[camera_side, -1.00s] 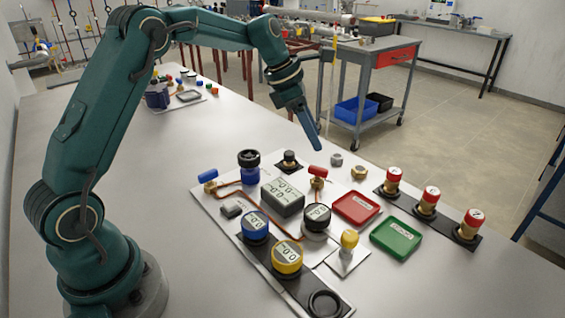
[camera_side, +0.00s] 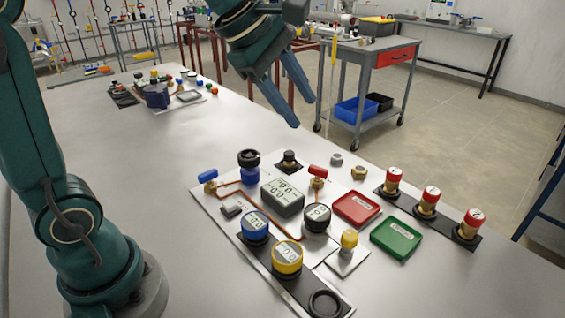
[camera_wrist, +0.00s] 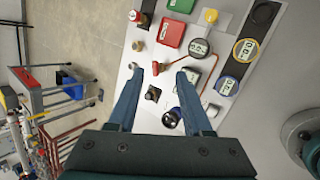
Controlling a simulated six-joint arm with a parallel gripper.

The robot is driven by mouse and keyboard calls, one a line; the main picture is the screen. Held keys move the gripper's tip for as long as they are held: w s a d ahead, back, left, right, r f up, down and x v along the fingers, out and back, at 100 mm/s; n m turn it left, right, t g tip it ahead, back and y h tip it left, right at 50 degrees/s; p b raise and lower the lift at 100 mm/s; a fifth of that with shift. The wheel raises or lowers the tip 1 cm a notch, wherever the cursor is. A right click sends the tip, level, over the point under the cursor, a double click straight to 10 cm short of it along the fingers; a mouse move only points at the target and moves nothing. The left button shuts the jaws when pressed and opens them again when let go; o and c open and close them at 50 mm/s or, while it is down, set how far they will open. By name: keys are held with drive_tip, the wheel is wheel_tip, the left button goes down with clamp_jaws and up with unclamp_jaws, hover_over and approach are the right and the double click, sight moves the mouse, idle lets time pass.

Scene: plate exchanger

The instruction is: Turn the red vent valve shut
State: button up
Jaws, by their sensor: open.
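The red vent valve (camera_side: 318,171) is a small red handle on a brass body, on the white panel at the end of a copper pipe. In the wrist view the red handle (camera_wrist: 155,68) shows between my fingertips in the picture. My gripper (camera_side: 303,113) is open and empty, its fingers well apart and pointing down. In the side view it is high above the table, up and to the left of the valve, and touches nothing. My fingers (camera_wrist: 159,76) also show in the wrist view.
A blue-handled valve (camera_side: 208,175), a grey display box (camera_side: 282,197) and several round gauges crowd the panel. A black knob (camera_side: 289,160) stands close to the red valve. Red (camera_side: 356,208) and green (camera_side: 397,239) trays lie to the right.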

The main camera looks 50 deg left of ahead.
drive_tip(key=s+f+m+y, duration=0.1)
drive_tip(key=s+f+m, duration=0.2)
drive_tip(key=s+m, duration=1)
drive_tip(key=shift+s+d+m+t, duration=0.25)
drive_tip(key=shift+s+m+t, duration=0.05)
drive_tip(key=shift+m, duration=0.9)
drive_tip(key=shift+f, duration=0.1)
